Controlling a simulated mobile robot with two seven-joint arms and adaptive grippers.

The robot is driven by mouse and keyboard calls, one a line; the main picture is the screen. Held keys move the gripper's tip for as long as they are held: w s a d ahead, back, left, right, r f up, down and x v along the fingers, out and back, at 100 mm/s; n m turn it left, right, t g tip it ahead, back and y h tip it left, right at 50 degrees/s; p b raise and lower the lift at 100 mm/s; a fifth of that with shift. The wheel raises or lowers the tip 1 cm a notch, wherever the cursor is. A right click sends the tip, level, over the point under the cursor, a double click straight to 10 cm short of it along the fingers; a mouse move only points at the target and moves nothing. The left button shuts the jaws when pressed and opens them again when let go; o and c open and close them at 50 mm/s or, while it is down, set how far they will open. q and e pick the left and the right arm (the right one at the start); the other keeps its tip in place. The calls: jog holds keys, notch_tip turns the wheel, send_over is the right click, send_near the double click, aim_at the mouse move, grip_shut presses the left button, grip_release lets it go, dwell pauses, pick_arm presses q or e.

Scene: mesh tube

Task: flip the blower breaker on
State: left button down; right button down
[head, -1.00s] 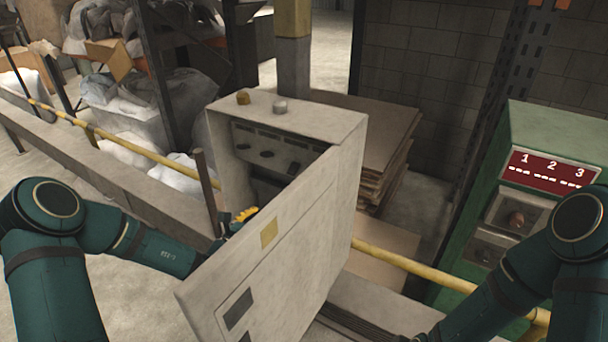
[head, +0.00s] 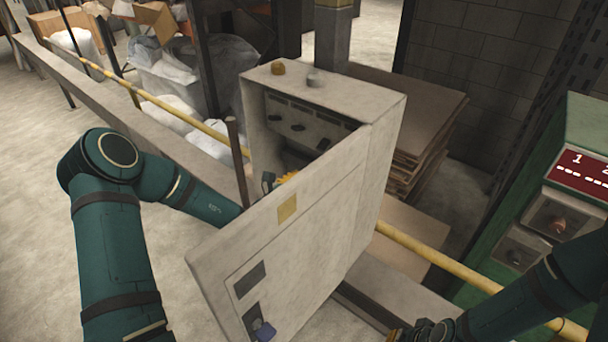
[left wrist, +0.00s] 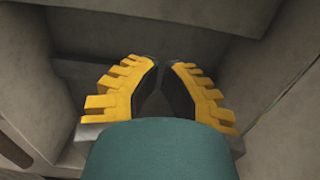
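A grey electrical cabinet (head: 375,110) stands open, its door (head: 310,232) swung toward me. Inside its upper part is a panel (head: 312,118) with several dark switches or knobs (head: 298,127). I cannot read labels, so I cannot tell which is the blower breaker. My left gripper (head: 287,177) is in the cabinet opening, partly hidden behind the door, below the panel switches. In the left wrist view its yellow fingers (left wrist: 163,66) are a narrow gap apart, with nothing between them. My right gripper (head: 408,335) is at the bottom edge, mostly cut off.
A yellow rail (head: 440,262) runs behind the cabinet. A green console (head: 570,190) with a red numbered display stands at right. Stacked brown sheets (head: 425,110) are behind the cabinet. An upright brown post (head: 237,160) stands close to my left forearm. Open floor lies at left.

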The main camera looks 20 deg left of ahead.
aim_at(323, 145)
pick_arm(q)
jog(key=w+d+r, duration=0.2)
jog(key=w+r, duration=0.2)
jog(key=w, duration=0.2)
jog(key=shift+d, duration=0.15)
jog(key=shift+w, duration=0.15)
jog(key=shift+r+p, duration=0.1)
jog(key=shift+p, duration=0.25)
